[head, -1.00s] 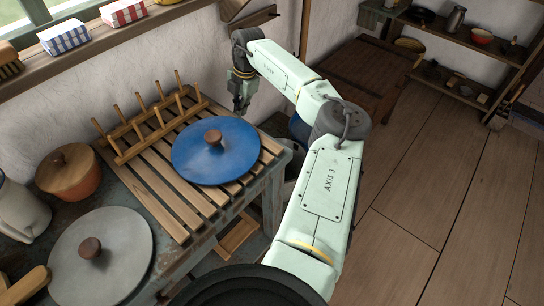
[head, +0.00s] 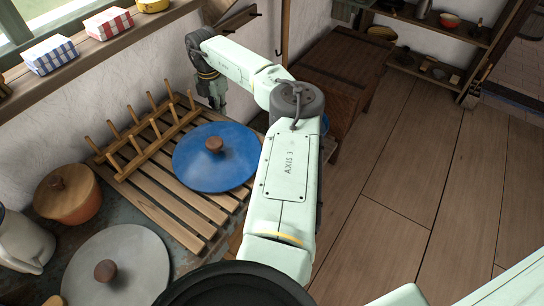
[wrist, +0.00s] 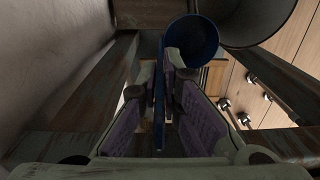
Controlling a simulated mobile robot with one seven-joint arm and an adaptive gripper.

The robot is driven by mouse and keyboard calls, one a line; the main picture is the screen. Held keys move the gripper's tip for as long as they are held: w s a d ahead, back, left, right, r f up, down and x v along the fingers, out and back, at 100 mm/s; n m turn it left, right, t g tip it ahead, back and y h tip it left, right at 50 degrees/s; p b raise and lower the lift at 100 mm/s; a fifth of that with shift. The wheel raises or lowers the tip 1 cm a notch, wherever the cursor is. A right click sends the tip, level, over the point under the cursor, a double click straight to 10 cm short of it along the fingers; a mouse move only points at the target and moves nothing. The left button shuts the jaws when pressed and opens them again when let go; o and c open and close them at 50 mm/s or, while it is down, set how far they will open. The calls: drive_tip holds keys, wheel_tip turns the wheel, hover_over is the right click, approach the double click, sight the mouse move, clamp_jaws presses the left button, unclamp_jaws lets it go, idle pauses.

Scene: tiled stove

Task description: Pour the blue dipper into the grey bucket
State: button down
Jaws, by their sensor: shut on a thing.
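In the wrist view the blue dipper (wrist: 190,42) shows its round cup at the top centre, and its long thin handle runs down between my fingers. My gripper (wrist: 160,85) is shut on this handle. In the head view my gripper (head: 218,103) points down behind the slatted rack, near the wall, and the dipper is hidden there. A large grey round vessel, apparently the grey bucket (wrist: 248,30), is at the top right of the wrist view, beside the cup in the picture. I cannot tell their height difference or what the cup holds. My arm hides the bucket in the head view.
A slatted wooden rack (head: 165,195) with upright pegs bears a blue lid (head: 215,172) near my gripper. A grey lid (head: 130,255), a wooden-lidded pot (head: 68,200) and a white jug (head: 22,243) stand left. Hooks (head: 258,41) hang on the wall. Floor at right is clear.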

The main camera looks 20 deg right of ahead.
drive_tip(key=shift+r, duration=2)
drive_tip(key=shift+d, duration=0.1)
